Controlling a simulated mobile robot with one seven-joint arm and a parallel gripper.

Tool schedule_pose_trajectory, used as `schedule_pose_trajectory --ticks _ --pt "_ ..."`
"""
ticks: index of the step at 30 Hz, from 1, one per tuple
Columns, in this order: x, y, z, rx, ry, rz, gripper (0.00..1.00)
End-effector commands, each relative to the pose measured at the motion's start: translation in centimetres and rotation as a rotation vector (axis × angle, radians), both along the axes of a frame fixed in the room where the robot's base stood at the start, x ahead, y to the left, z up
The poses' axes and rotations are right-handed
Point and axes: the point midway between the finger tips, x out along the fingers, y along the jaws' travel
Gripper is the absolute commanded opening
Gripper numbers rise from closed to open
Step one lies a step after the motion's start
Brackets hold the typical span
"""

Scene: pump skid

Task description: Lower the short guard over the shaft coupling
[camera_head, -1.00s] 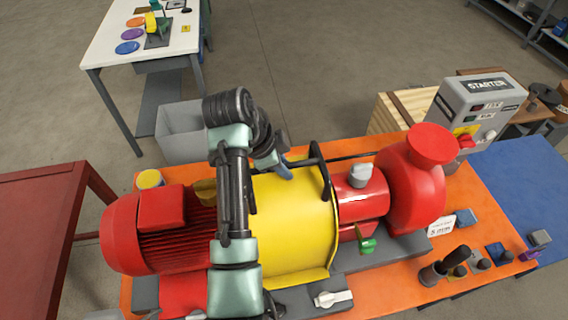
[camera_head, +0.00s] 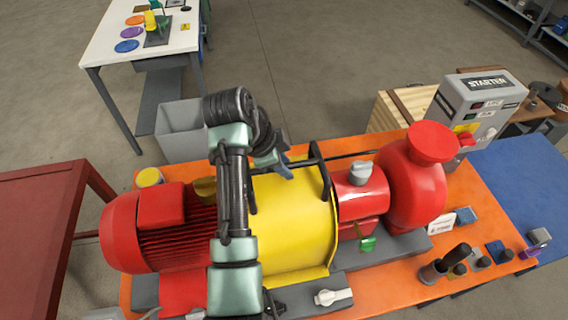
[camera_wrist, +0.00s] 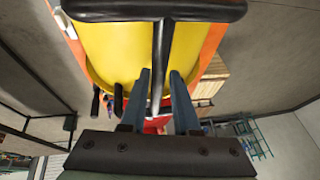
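The yellow guard (camera_head: 300,235) sits between the red motor (camera_head: 165,235) and the red pump (camera_head: 415,185), covering that span. It also fills the top of the wrist view (camera_wrist: 115,45). The shaft coupling is hidden, and I cannot tell whether the guard is fully seated. A black handle bar (camera_head: 321,165) stands along the guard's right side. My gripper (camera_head: 286,170) is at the guard's far side, partly behind my arm. In the wrist view, the two blue-grey fingers (camera_wrist: 160,85) are apart, with a dark bar (camera_wrist: 162,50) between them and gaps on both sides.
The skid stands on an orange bench (camera_head: 400,285). A grey starter box (camera_head: 475,110) stands at the back right. A grey bin (camera_head: 182,130) and a white table (camera_head: 130,45) are behind. Small parts, including a dark cylinder (camera_head: 432,270), stand at the front right.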

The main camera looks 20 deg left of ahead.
Motion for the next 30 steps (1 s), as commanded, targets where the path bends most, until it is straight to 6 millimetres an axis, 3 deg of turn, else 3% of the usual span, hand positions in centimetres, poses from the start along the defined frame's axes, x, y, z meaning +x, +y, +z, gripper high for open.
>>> schedule_pose_trajectory --ticks 1,4,11,16,20,27,30 --pt "0.0 0.0 0.1 0.0 -0.001 0.0 0.4" --pt "0.0 0.0 0.0 0.0 0.001 0.0 0.55" --pt "-0.3 -0.1 -0.5 -0.003 0.013 0.0 0.55" --pt "-0.4 0.2 0.2 -0.001 0.007 0.001 0.55" --pt "-1.1 0.7 2.1 0.0 0.002 0.002 0.55" --pt "-3.3 2.0 8.2 0.002 0.005 0.003 0.55" --pt "-3.8 2.3 9.5 0.001 0.005 0.004 0.55"
